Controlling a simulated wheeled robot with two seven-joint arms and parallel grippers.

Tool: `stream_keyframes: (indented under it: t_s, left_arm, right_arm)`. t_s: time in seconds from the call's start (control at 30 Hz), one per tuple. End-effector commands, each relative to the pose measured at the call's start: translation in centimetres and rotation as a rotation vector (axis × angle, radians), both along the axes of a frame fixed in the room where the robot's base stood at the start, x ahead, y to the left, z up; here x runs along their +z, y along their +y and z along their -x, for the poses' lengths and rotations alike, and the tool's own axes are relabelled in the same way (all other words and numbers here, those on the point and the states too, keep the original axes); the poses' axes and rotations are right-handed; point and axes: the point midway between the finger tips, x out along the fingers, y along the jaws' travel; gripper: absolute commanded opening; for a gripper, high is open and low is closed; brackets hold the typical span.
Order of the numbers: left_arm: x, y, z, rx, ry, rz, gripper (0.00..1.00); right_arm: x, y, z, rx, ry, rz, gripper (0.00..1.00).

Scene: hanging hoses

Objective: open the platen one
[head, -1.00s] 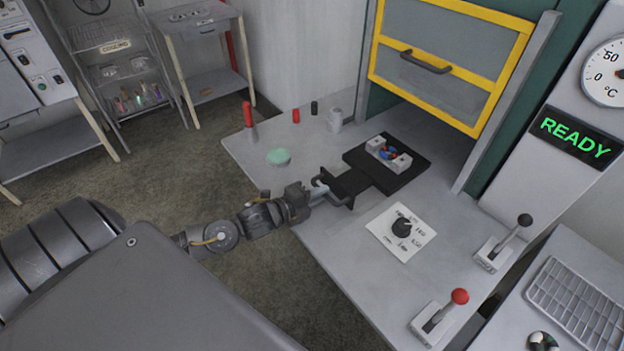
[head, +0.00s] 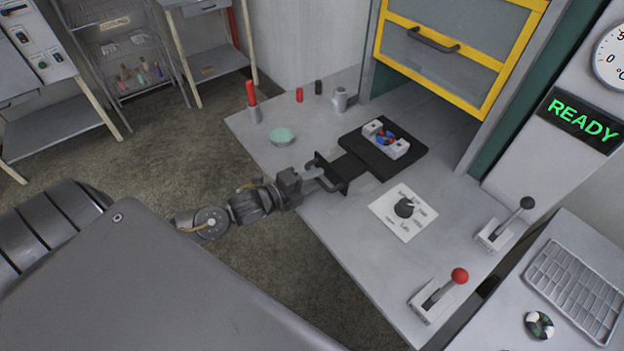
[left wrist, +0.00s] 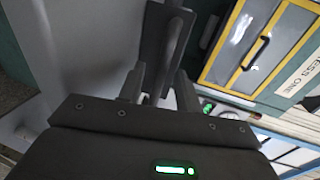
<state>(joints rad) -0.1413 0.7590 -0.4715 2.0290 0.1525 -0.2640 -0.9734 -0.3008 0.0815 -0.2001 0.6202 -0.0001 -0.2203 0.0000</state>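The platen (head: 408,160) is a black square plate on the grey table, in front of the press opening. A white mould with blue and red parts (head: 386,138) sits on it. A black tongue with an upright flange (head: 329,174) and a grey bar handle runs from it toward my left arm. My left gripper (head: 307,178) is at this handle. In the left wrist view its two fingers (left wrist: 160,88) lie close on either side of the bar (left wrist: 172,38) and appear shut on it. My right gripper is not in view.
A yellow-framed guard (head: 455,65) hangs raised over the press opening. A dial plate (head: 403,212), a red-knobbed lever (head: 440,296) and a black-knobbed lever (head: 507,222) stand right of the platen. A green disc (head: 283,137) and red-handled tool (head: 253,100) are left. A display reads READY (head: 582,122).

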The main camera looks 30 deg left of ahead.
Motion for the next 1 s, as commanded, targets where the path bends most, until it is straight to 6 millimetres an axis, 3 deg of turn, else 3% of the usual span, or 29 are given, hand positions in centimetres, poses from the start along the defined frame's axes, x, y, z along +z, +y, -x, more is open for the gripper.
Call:
stream_keyframes:
  t_s: [0.33, 0.7, 1.0]
  left_arm:
    - [0.0, 0.4, 0.8, 0.001, 0.002, -0.001, 0.34]
    - [1.2, 2.7, 7.0, -0.001, 0.005, -0.002, 0.34]
    - [2.1, 3.8, 9.6, 0.001, 0.001, -0.001, 0.34]
  right_arm:
    - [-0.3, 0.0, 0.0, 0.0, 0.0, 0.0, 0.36]
    - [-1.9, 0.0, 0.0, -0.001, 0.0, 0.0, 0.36]
    - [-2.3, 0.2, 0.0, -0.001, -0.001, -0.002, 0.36]
